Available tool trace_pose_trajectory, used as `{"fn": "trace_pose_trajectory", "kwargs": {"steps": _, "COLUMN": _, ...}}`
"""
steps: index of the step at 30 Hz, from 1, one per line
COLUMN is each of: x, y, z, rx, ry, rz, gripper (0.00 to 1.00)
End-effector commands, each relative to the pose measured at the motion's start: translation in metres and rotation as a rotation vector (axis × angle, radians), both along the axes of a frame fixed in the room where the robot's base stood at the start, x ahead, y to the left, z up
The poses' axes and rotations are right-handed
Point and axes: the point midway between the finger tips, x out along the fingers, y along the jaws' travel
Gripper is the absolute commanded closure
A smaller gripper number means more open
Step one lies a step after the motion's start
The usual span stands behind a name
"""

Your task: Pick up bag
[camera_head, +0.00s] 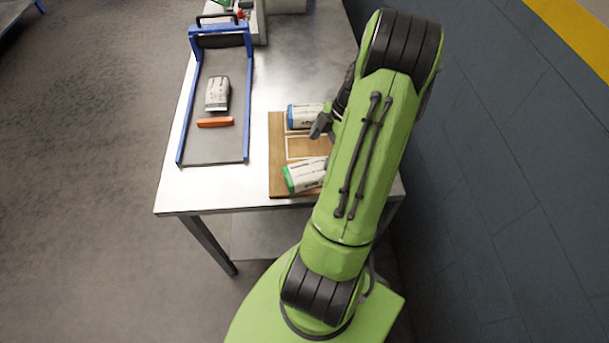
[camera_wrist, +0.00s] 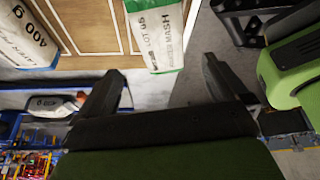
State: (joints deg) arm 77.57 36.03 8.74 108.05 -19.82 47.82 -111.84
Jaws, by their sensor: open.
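A white bag with dark print (camera_head: 217,93) lies on the dark belt of the blue-framed conveyor (camera_head: 247,100). It appears at the left edge region of the wrist view (camera_wrist: 55,104). A blue-ended bag (camera_head: 303,115) and a green-ended bag (camera_head: 306,176) lie on the wooden board (camera_head: 276,150); the green-ended one also shows in the wrist view (camera_wrist: 157,33). My gripper (camera_head: 322,125) is over the board by the blue-ended bag, partly hidden by my arm.
An orange bar (camera_head: 216,122) lies across the belt just in front of the bag. The metal table (camera_head: 225,195) has bare room between conveyor and board. Equipment (camera_head: 255,20) stands at the table's back.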

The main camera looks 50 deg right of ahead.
Motion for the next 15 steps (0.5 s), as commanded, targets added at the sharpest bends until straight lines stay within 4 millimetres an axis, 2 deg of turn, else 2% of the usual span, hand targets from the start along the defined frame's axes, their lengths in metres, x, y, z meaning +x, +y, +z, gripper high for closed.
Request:
{"fn": "trace_pose_trajectory", "kwargs": {"steps": 1, "x": 0.003, "y": 0.005, "z": -0.015, "rx": 0.004, "ry": 0.001, "rz": 0.002, "gripper": 0.0}}
{"fn": "trace_pose_trajectory", "kwargs": {"steps": 3, "x": 0.006, "y": 0.01, "z": -0.029, "rx": 0.005, "ry": 0.002, "rz": 0.002, "gripper": 0.0}}
{"fn": "trace_pose_trajectory", "kwargs": {"steps": 10, "x": 0.012, "y": 0.02, "z": -0.056, "rx": 0.003, "ry": 0.002, "rz": 0.0, "gripper": 0.0}}
{"fn": "trace_pose_trajectory", "kwargs": {"steps": 15, "x": 0.018, "y": 0.032, "z": -0.086, "rx": 0.003, "ry": 0.001, "rz": 0.0, "gripper": 0.0}}
